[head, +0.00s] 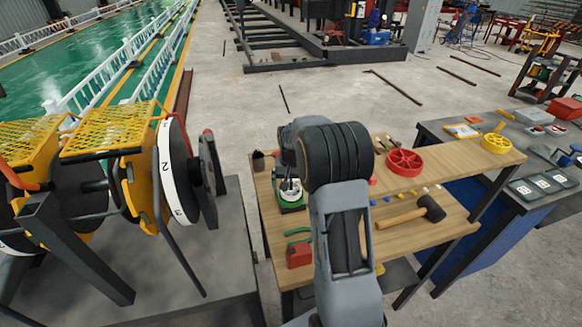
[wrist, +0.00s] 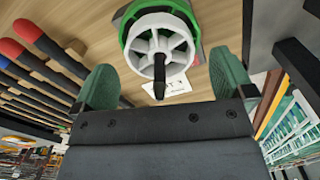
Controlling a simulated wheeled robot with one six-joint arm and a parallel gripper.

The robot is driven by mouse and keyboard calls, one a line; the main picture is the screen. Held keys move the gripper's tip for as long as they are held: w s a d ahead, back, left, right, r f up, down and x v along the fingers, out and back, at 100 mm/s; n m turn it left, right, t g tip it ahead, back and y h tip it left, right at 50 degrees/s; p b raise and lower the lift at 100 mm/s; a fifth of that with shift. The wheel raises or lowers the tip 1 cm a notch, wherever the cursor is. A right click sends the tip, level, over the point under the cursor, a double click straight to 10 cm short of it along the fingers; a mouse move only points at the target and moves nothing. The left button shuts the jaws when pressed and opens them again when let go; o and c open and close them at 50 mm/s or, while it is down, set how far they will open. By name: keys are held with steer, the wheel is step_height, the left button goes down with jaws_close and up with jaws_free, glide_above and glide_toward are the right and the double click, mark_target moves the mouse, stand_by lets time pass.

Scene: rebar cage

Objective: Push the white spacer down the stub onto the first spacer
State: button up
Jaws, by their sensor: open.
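The white spacer (wrist: 178,63) is a spoked wheel around a dark pointed stub (wrist: 159,75) in the wrist view. My gripper (wrist: 164,62) is open, with one green finger on each side of the stub and spacer. It holds nothing. In the head view my arm hides part of this spot.
The wooden bench (head: 455,230) also holds a red wheel (head: 405,162), a mallet (head: 430,208) and a red can (head: 299,254). A dark table (head: 440,130) stands at right.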

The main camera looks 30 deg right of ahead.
mark_target(292, 193)
step_height(292, 193, up, 12)
steer(key=shift+b, duration=0.35)
stand_by(0.5)
steer(key=s+a+n+t, duration=0.2)
steer(key=s+a, duration=0.4)
steer(key=s, duration=0.5)
steer(key=s+a+n+t, duration=0.2)
steer(key=s+a, duration=0.4)
steer(key=s, duration=0.4)
steer(key=shift+s+a+f+n, duration=0.3)
steer(key=shift+s+a+n, duration=0.1)
steer(key=shift+n, duration=0.2)
